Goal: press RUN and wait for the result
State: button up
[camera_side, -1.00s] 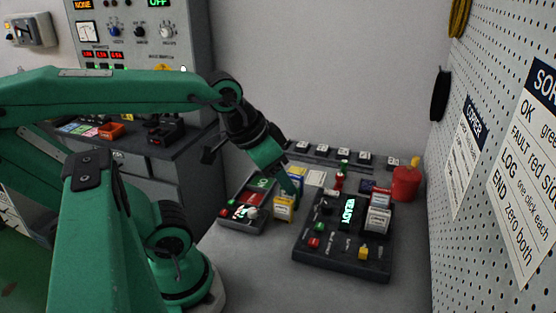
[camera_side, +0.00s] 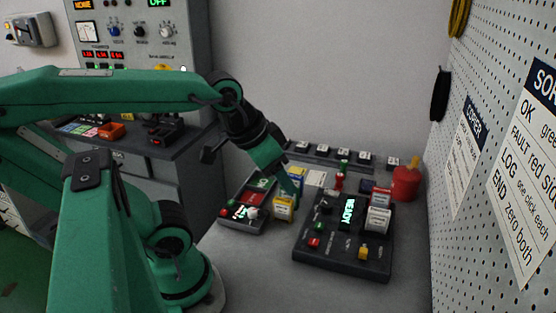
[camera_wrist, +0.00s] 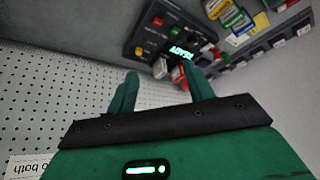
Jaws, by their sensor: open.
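A dark test unit (camera_side: 340,262) stands on the bench with a lit screen (camera_side: 347,212) reading READY. On its left side are a green button (camera_side: 319,227) and a red button (camera_side: 314,242); their labels are too small to read. My gripper (camera_side: 291,190) is above and left of this unit in the side view, beside a yellow and white box (camera_side: 284,208). In the wrist view my gripper (camera_wrist: 163,73) has its fingers spread with nothing between them. The READY screen (camera_wrist: 181,52), a red button (camera_wrist: 157,21) and a yellow knob (camera_wrist: 138,50) show beyond the fingertips.
A red container (camera_side: 405,184) is at the back right. A pegboard wall (camera_side: 450,240) bounds the right.

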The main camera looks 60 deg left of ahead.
dwell(0.4)
grip_shut()
dwell(1.6)
